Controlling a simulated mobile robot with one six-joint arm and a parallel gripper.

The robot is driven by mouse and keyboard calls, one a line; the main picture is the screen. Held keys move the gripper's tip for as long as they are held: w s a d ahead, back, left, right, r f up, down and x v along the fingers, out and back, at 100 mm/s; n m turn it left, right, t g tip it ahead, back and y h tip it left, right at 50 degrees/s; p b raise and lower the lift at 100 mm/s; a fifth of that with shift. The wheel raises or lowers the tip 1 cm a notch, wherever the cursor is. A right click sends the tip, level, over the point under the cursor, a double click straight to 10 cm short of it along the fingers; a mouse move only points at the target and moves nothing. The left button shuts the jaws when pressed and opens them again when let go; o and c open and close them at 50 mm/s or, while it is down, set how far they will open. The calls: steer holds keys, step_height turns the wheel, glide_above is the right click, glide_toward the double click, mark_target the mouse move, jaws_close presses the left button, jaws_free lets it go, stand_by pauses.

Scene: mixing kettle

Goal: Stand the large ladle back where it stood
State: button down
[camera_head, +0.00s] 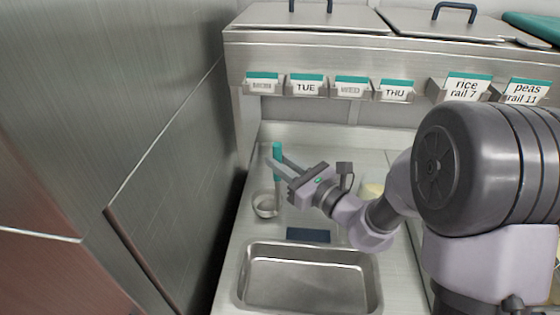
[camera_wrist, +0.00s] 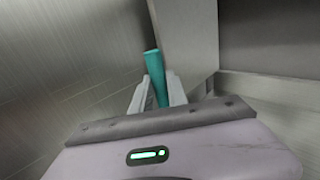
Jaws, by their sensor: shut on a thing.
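The large ladle has a teal handle (camera_head: 278,151) that stands upright in the head view. Its handle also shows in the wrist view (camera_wrist: 154,72), leaning slightly there. My gripper (camera_head: 278,164) comes from the right and is shut on the handle; its two fingers also show on either side of the handle in the wrist view (camera_wrist: 156,93). Below the handle is a round metal bowl or cup (camera_head: 265,205) at the counter's left side. I cannot tell whether it touches the counter. The handle's lower part is partly hidden by the fingers.
A steel pan (camera_head: 308,280) lies in front, with a dark blue pad (camera_head: 308,235) behind it. A tall steel panel (camera_head: 150,120) closes the left side. Labelled day holders (camera_head: 306,85) line the ledge above. A pale yellowish item (camera_head: 373,189) is partly hidden behind my arm.

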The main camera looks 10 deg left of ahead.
steer(key=shift+f, duration=0.3)
steer(key=c, duration=1.2)
jaws_free()
steer(key=p+v, duration=0.3)
steer(key=v, duration=1.3)
steer(key=s+a+n+g+h, duration=0.2)
steer(key=s+n+g, duration=0.4)
steer(key=s+n, duration=0.25)
steer(key=s+a+n+g+h, duration=0.25)
steer(key=s+n+g, duration=0.25)
steer(key=s+n, duration=0.3)
steer(key=d+r+n+t+h, duration=0.4)
steer(key=d+h, duration=0.4)
steer(key=d, duration=0.2)
steer(key=shift+d+r+n+t+b, duration=0.4)
steer(key=shift+r+t, duration=0.15)
steer(key=shift+t, duration=0.25)
